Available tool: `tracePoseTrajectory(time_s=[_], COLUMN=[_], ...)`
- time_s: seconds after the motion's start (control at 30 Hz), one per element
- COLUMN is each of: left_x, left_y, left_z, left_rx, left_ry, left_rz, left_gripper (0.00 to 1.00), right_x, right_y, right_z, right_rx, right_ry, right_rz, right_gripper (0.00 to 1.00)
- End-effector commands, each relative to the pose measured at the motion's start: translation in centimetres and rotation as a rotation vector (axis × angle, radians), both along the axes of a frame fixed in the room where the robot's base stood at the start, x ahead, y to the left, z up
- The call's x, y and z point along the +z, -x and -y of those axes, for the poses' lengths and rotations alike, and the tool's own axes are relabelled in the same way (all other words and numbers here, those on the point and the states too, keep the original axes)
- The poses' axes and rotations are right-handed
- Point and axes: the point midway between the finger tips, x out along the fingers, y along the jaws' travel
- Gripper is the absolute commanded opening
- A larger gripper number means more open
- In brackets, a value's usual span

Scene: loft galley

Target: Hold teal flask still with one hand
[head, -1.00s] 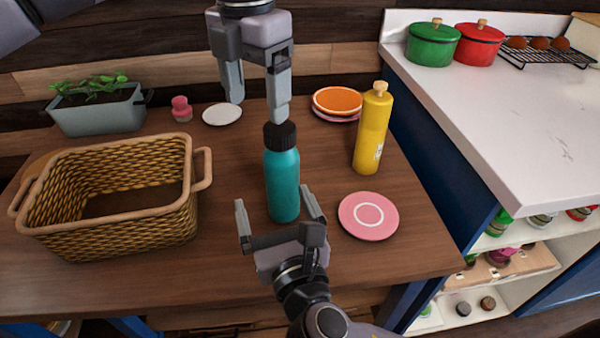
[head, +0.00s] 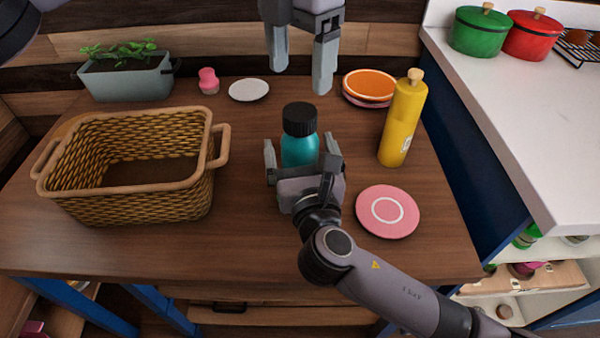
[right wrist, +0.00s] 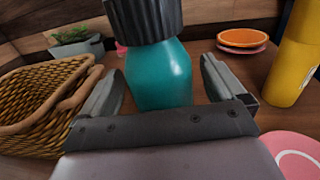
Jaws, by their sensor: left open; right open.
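The teal flask (head: 299,149) with a black ridged cap stands upright on the wooden table, and its lower part is hidden behind my right gripper in the head view. My right gripper (head: 300,150) is open, with one finger on each side of the flask. In the right wrist view the flask (right wrist: 160,78) stands between the spread fingers (right wrist: 158,85), with a gap visible at the right finger. My left gripper (head: 300,75) is open and empty, above and behind the flask, apart from its cap.
A wicker basket (head: 190,205) stands left of the flask. A yellow bottle (head: 402,122) and a pink plate (head: 365,222) are to the right. Orange plates (head: 370,84), a white saucer (head: 249,90), a pink item (head: 208,82) and a planter (head: 125,82) stand at the back.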

Motion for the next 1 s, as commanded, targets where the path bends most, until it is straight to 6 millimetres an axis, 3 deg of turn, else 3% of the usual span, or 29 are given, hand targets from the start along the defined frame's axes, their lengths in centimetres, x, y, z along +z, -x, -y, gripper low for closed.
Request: tracePoseTrajectory(time_s=[0.33, 0.6, 0.63, 0.87, 1.0], left_x=[-0.01, -0.01, -0.01, -0.01, -0.04], left_y=[0.00, 0.00, 0.00, 0.01, 0.04], left_z=[0.00, 0.00, 0.00, 0.01, 0.04], left_rx=[0.000, 0.000, 0.000, -0.033, -0.164], left_ry=[0.000, 0.000, 0.000, 0.001, 0.000], left_rz=[0.000, 0.000, 0.000, -0.001, -0.001], left_gripper=[0.76, 0.76, 0.76, 0.76, 0.76], right_x=[0.01, 0.01, 0.00, -0.01, -0.02], right_y=[-0.42, -0.40, -0.40, -0.39, -0.38], right_z=[-0.07, -0.07, -0.08, -0.08, -0.08], right_rx=[0.000, 0.000, 0.000, 0.000, 0.000], right_ry=[-0.001, 0.000, 0.000, 0.000, 0.000], right_rz=[0.000, 0.000, 0.000, -0.001, -0.001], right_gripper=[0.93, 0.05, 0.00, 0.00, 0.00])
